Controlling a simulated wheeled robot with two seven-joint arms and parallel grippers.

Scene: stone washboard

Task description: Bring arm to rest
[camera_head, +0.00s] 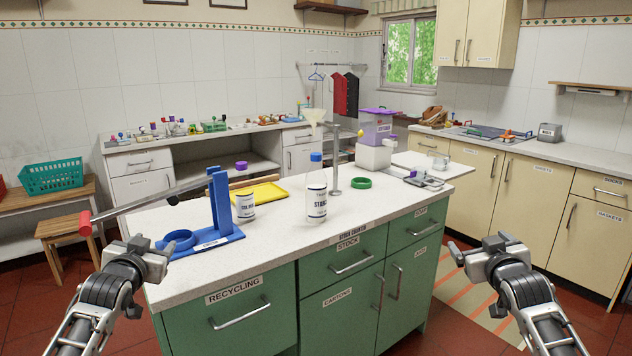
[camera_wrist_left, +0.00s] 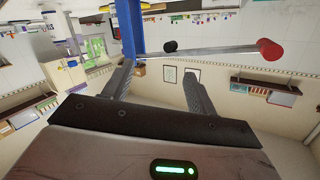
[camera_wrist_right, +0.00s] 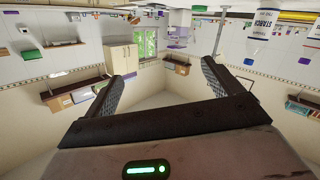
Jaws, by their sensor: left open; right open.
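My left gripper (camera_head: 153,258) is open and empty in front of the left end of the island counter. In the left wrist view its two fingers (camera_wrist_left: 157,88) stand apart with nothing between them. My right gripper (camera_head: 472,252) is open and empty in front of the counter's right side, over the floor. In the right wrist view its fingers (camera_wrist_right: 165,88) are also apart with nothing between them. Both arms come up from the lower edge of the head view and are apart from each other.
The island counter (camera_head: 285,232) bears a blue lever stand (camera_head: 220,205) whose red-tipped handle (camera_head: 84,222) juts past the left edge near my left gripper. Two white bottles, one tall (camera_head: 316,200) and one short (camera_head: 245,207), stand mid-counter. A yellow tray (camera_head: 259,194) lies behind. Floor right is clear.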

